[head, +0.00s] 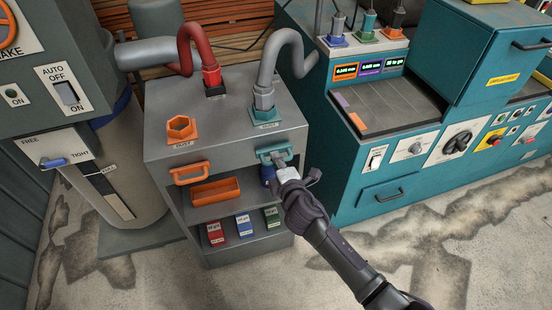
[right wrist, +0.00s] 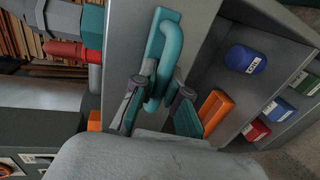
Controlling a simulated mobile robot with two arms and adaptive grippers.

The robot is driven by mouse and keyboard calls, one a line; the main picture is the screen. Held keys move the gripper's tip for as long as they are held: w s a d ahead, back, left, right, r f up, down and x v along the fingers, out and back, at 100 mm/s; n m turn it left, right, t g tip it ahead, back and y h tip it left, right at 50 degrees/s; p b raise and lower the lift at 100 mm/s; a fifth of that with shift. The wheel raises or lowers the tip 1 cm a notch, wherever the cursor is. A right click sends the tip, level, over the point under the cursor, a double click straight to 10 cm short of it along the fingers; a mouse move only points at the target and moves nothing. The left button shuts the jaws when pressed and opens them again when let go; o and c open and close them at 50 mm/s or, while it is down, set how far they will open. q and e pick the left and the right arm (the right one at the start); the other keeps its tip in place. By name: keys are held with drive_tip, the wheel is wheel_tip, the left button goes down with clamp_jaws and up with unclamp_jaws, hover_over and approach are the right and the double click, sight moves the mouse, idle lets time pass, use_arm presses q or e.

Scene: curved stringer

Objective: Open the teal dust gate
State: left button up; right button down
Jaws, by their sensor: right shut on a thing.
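The teal dust gate handle (head: 272,152) is on the front face of the grey cabinet, near its top right edge, below the teal hose port (head: 266,118). The handle is close against the cabinet front. In the right wrist view the teal handle (right wrist: 171,58) is a loop standing on its plate. My right gripper (head: 281,163) is shut on this handle; its fingers also show on both sides of the bar in the right wrist view (right wrist: 157,100). My left gripper is not in view.
An orange gate handle (head: 189,173) is to the left on the same cabinet front (head: 163,160). An orange tray (head: 215,191) and several small coloured boxes sit on the shelves below. A grey hose (head: 267,70) rises from the teal port. A teal machine (head: 390,150) stands at the right.

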drive_tip(key=f+p+v, duration=0.1)
drive_tip(key=v, duration=0.5)
drive_tip(key=shift+s, duration=0.2)
drive_tip(key=shift+d+f, duration=0.1)
drive_tip(key=shift+f, duration=0.1)
drive_tip(key=c, duration=1.2)
unclamp_jaws()
drive_tip(key=v, duration=1.2)
